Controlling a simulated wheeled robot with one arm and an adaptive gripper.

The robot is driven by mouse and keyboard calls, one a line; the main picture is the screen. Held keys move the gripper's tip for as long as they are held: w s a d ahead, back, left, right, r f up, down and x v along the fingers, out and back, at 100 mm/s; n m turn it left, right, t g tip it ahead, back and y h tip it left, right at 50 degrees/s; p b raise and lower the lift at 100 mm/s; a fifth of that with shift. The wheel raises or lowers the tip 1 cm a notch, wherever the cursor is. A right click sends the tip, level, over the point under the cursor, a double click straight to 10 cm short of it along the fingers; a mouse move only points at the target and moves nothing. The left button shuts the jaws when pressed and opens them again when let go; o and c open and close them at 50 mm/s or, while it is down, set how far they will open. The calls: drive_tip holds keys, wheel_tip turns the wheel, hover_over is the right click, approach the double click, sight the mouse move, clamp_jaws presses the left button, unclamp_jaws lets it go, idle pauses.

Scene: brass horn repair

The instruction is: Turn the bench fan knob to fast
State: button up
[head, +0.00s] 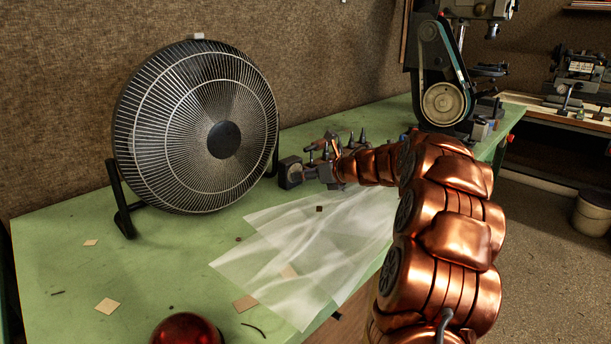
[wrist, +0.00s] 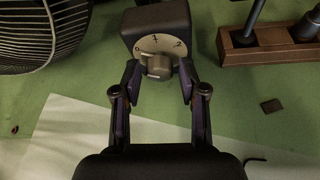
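The bench fan (head: 195,125) stands at the left of the green bench; its grille edge shows in the wrist view (wrist: 25,35). A dark control box (head: 290,172) stands to the right of the fan. In the wrist view, the box (wrist: 155,18) carries a pale dial marked 0, 1 and 2, with a grey knob (wrist: 158,66) at its centre. The knob seems turned toward the 0 side, but its pointer is hard to read. My gripper (wrist: 159,80) is open, one finger on each side of the knob, with gaps visible. In the head view, my gripper (head: 313,173) is beside the box.
A wooden block (wrist: 270,43) holding dark tools stands right of the box. A translucent sheet (head: 300,250) lies on the bench (head: 60,240) in front. A red rounded object (head: 187,330) sits at the near edge. A belt machine (head: 443,80) stands farther back.

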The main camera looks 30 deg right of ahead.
clamp_jaws()
